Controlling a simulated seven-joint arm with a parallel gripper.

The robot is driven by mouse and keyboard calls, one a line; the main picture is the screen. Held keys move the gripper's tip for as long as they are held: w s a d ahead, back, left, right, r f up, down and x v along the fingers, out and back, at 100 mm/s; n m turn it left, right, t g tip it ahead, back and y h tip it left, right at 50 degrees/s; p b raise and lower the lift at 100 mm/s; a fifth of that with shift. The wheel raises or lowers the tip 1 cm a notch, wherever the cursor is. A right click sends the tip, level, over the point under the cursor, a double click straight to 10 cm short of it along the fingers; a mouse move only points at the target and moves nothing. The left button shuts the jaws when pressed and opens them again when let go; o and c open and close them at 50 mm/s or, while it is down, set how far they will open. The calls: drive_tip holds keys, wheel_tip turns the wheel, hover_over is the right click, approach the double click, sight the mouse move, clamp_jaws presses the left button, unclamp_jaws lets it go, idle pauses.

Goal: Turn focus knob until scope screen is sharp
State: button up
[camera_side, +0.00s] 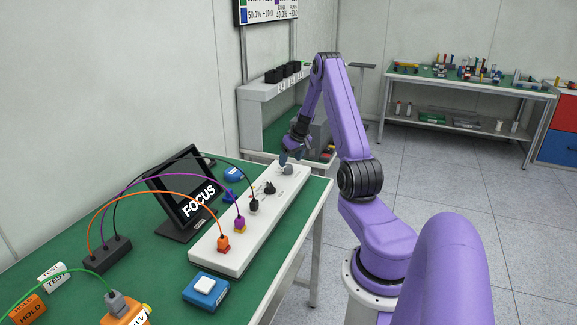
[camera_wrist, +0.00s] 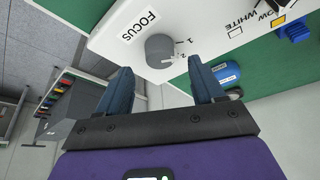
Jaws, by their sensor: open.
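The focus knob (camera_wrist: 160,50) is a grey round knob on a white panel (camera_wrist: 105,40), beside the printed word FOCUS and small number marks. In the side view the knob (camera_side: 288,170) sits near the far end of the long white panel (camera_side: 215,257). The scope screen (camera_side: 186,188) is a tilted black display showing the word FOCUS in white letters, which look readable. My gripper (camera_wrist: 164,75) is open, its two blue fingers on either side of the knob's near edge in the wrist view. I cannot tell whether a finger touches the knob.
Orange, purple and black cables (camera_side: 150,192) arch from a black box (camera_side: 107,254) to plugs on the panel. A blue box with a white button (camera_side: 206,290) sits in front. A blue item (camera_wrist: 228,73) lies beside the panel near my right finger.

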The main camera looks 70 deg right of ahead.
sight(288, 166)
drive_tip(key=shift+x, duration=2.1)
drive_tip(key=c, duration=1.1)
